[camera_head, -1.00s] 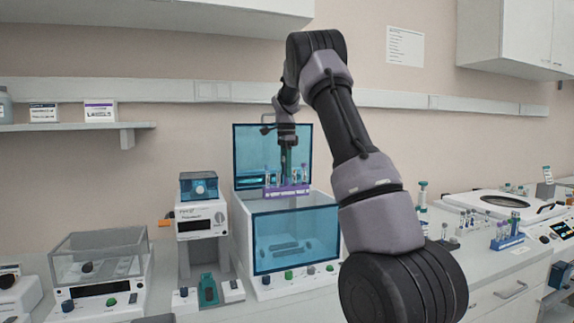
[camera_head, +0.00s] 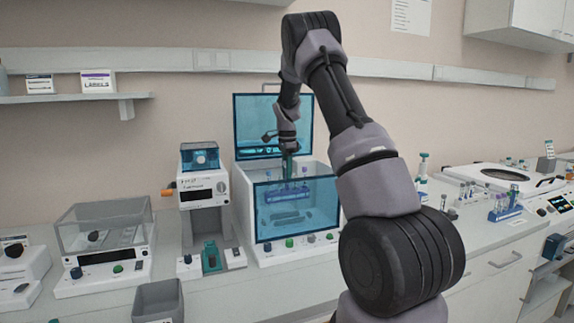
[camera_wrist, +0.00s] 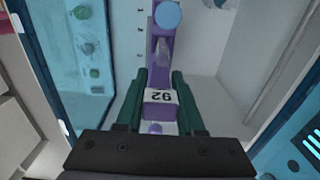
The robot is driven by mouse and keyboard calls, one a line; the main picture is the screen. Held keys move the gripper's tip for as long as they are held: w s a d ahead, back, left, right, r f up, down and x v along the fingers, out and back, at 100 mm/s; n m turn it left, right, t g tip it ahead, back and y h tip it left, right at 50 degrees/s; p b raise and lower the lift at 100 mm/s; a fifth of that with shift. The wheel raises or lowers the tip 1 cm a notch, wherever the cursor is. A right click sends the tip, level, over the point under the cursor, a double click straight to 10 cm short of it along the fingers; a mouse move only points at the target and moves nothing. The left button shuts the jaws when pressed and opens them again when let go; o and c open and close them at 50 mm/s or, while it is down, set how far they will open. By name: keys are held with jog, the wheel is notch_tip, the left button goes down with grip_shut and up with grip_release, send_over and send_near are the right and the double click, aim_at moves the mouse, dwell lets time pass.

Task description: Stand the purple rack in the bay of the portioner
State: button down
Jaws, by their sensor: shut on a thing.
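The purple rack (camera_head: 288,197) holds several tubes and shows through the blue-tinted front window of a white open-topped machine (camera_head: 239,220), which I take as the portioner. My gripper (camera_head: 289,170) reaches down into the machine from above, shut on the rack. In the wrist view, the green fingers lie on either side of the rack (camera_wrist: 163,62) by its label, which reads 92 upside down. The rack looks roughly level. Dark slotted shapes (camera_head: 288,217) show below it inside the machine. I cannot tell whether the rack touches the floor there.
The machine's blue lid (camera_head: 273,122) stands raised behind my arm. A smaller device with a blue top (camera_head: 200,158) stands to the left. A clear-lidded device (camera_head: 103,232) and a grey bin (camera_head: 158,301) are farther left. Tube racks (camera_head: 505,210) stand at the right.

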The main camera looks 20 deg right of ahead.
jog(key=shift+f, duration=4.2)
jog(key=shift+c, duration=2.2)
grip_release()
jog(key=shift+r, duration=0.1)
notch_tip(320, 180, up, 10)
jog(key=shift+r, duration=0.3)
